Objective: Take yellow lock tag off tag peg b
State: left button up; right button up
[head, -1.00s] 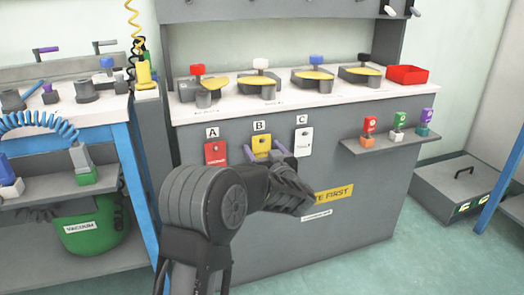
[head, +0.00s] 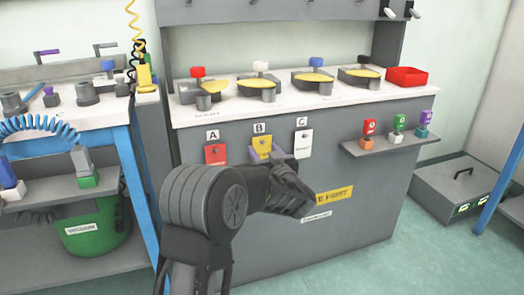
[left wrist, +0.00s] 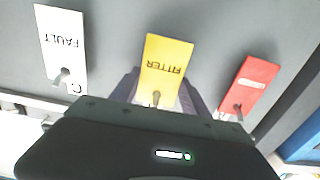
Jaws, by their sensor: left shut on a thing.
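The yellow lock tag (head: 262,146) hangs flat on the grey cabinet front under the letter B. In the left wrist view the yellow tag (left wrist: 166,62) appears upside down, with peg B (left wrist: 156,98) showing at its hole. My left gripper (head: 268,157) is at the tag, its lilac fingers on either side of the tag's hole end in the wrist view (left wrist: 162,98), shut on it. The gripper body hides part of the fingers and their contact. My right gripper is in neither view.
A red tag (head: 215,154) hangs under A and a white tag (head: 302,144) under C, close on either side. A small shelf (head: 390,145) with several padlock-like items sticks out at the right. The bench top (head: 330,92) lies above.

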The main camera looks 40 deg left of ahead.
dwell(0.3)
pick_arm(q)
jog(key=shift+s+d+r+p, duration=0.25)
jog(key=shift+d+p, duration=0.1)
jog(key=shift+s+d, duration=0.1)
jog(key=shift+d, duration=0.05)
jog(key=shift+s+d+r+p, duration=0.15)
jog(key=shift+s+d+p, duration=0.2)
jog(key=shift+d, duration=0.2)
jog(key=shift+s+d, duration=0.1)
jog(key=shift+d, duration=0.05)
jog(key=shift+d, duration=0.1)
dwell(0.3)
jog(key=p+v, duration=0.2)
jog(key=v, duration=0.4)
dwell(0.7)
jog(key=shift+r, duration=0.1)
